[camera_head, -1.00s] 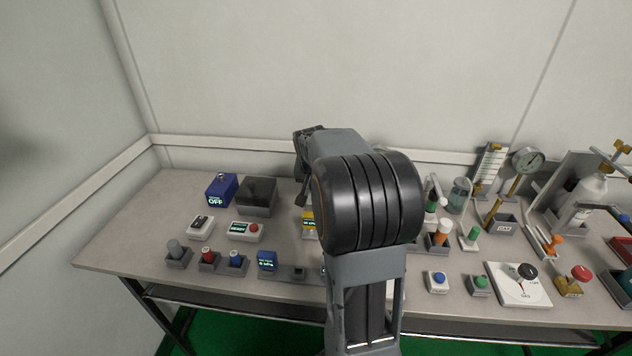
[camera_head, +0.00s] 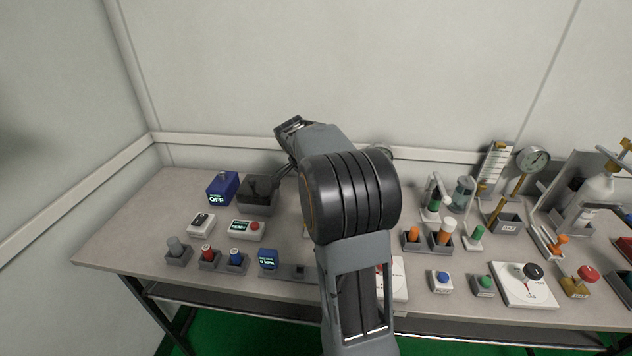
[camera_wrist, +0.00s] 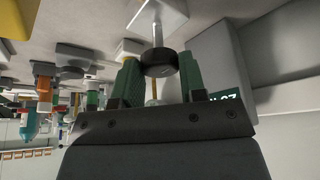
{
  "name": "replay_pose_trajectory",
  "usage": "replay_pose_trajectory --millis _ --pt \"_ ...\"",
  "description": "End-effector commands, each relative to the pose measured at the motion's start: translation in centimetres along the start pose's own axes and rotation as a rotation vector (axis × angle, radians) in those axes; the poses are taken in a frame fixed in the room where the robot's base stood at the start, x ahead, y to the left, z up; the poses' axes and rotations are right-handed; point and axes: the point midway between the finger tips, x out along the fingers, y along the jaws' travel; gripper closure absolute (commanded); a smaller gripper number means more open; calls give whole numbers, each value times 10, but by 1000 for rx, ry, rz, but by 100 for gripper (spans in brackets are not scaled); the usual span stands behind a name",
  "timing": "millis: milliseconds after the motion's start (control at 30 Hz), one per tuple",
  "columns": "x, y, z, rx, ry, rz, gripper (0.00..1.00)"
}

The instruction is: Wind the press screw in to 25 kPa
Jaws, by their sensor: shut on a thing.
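In the wrist view a round black knob (camera_wrist: 159,64) sits on a steel shaft from a pale block, and looks like the press screw. My gripper (camera_wrist: 158,82) has its green fingers on either side of the knob and is shut on it. In the head view my gripper (camera_head: 281,176) is at the dark grey box (camera_head: 256,209), partly hidden by my arm; the knob cannot be made out there. A small blue display (camera_head: 268,259) stands at the table front; its kPa digit is too small to read surely.
A blue box marked OFF (camera_head: 222,189) stands left of the dark box. Several small holders line the front edge. Bottles, a dial gauge (camera_head: 532,159) and stands crowd the right side.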

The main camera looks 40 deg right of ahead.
Motion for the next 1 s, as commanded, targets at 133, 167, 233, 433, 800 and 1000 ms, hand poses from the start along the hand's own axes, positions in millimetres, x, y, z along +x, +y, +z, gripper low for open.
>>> replay_pose_trajectory --millis 133,167,233,433,800,1000 --pt "-1 -1 0 28 1 9 85" --pt "-1 -1 0 32 1 11 85" --pt "-1 -1 0 39 1 13 85" --pt "-1 -1 0 44 1 14 85" --pt "-1 -1 0 43 0 15 47" --pt "0 0 0 43 0 16 36"
